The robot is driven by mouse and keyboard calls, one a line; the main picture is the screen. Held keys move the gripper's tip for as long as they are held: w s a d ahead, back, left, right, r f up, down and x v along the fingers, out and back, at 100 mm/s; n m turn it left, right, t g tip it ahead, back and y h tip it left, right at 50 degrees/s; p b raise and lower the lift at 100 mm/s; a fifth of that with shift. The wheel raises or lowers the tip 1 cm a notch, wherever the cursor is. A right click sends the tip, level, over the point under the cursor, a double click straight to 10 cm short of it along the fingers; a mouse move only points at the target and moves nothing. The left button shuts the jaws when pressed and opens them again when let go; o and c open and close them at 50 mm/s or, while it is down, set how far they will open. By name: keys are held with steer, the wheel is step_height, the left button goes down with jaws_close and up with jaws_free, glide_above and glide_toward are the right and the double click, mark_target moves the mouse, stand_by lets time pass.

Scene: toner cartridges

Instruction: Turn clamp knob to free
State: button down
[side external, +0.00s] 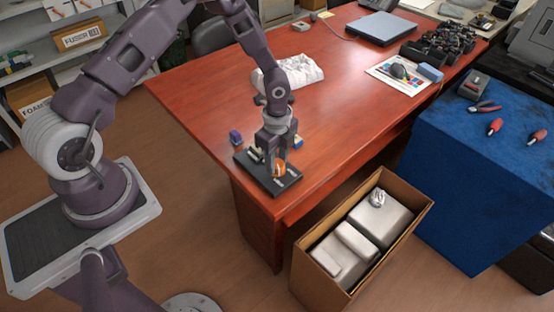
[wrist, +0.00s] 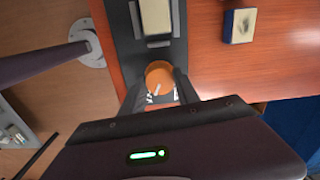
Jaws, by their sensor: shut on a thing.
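The clamp knob (wrist: 159,73) is a round orange knob on a dark clamp plate (wrist: 123,45). In the side view, the plate (side external: 287,186) lies near the front corner of the red desk, and the orange knob (side external: 280,170) shows under my gripper (side external: 275,166). My gripper (wrist: 158,88) points down and is shut on the knob, one finger on each side. A white mark shows on the knob's near side in the wrist view. A pale block (wrist: 155,16) sits on the plate beyond the knob. The lower knob is partly hidden by the fingers.
A white crumpled bag (side external: 300,70) lies farther back on the desk. An open cardboard box (side external: 418,218) with pale packages stands on the floor. A blue-covered table (side external: 455,195) holds tools. The desk's middle is mostly clear.

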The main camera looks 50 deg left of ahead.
mark_target(277, 163)
steer(key=n, duration=1.4)
stand_by(0.5)
steer(key=c, duration=0.9)
jaws_free()
step_height(277, 163, up, 7)
steer(key=shift+r, duration=0.1)
